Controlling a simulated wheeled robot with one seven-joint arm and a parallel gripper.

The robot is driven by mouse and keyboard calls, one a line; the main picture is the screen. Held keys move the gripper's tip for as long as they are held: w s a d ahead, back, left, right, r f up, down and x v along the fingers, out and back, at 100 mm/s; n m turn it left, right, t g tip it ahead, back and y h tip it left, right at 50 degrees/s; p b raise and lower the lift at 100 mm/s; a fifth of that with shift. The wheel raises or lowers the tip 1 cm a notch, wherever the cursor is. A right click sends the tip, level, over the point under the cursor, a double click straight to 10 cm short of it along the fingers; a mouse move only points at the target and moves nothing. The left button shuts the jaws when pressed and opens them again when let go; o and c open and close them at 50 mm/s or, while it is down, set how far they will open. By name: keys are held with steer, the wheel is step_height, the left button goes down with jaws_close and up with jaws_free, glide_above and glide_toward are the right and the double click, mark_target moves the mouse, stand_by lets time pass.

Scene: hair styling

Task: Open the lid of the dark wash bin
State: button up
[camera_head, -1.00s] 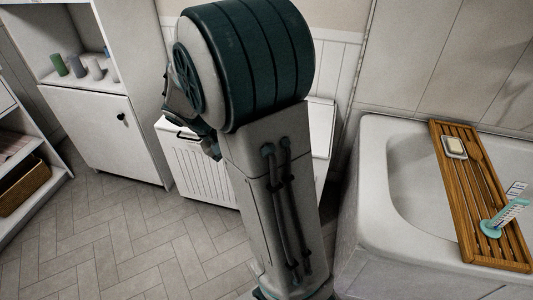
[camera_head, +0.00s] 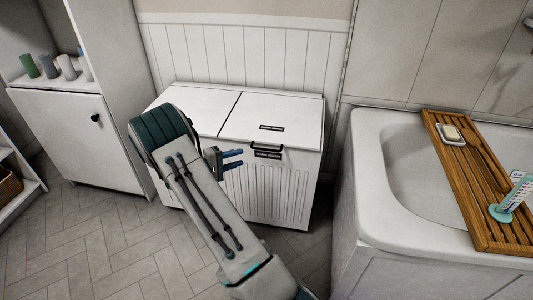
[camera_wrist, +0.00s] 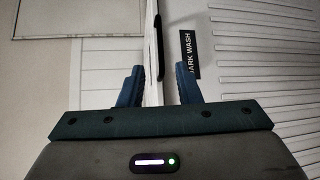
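The dark wash lid (camera_head: 285,110) is the right-hand lid of a white two-lid bin (camera_head: 300,195) and lies closed. A black handle (camera_head: 266,147) sits at its front edge, with dark labels above and below it. My gripper (camera_head: 237,159) is open just left of the handle in the head view, fingers pointing right. In the wrist view my gripper (camera_wrist: 158,88) has its blue fingers apart, with the white lid edge between them in the picture and the black handle (camera_wrist: 159,45) ahead. The DARK WASH label (camera_wrist: 188,55) is by the right finger. Contact cannot be told.
A bathtub (camera_head: 375,215) with a wooden tray (camera_head: 470,185) stands close on the right. A white cabinet (camera_head: 80,135) with small cups above it is at the left. Tiled floor (camera_head: 110,245) is open at front left.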

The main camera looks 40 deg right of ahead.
mark_target(266, 149)
steer(key=d, duration=0.4)
steer(key=d+f+b, duration=0.1)
steer(key=d, duration=0.3)
steer(key=s+d, duration=0.1)
steer(key=d, duration=0.3)
steer(key=shift+s+d+f, duration=0.1)
steer(key=shift+d+f, duration=0.25)
steer(key=shift+f, duration=0.05)
steer(key=shift+c, duration=0.3)
jaws_close()
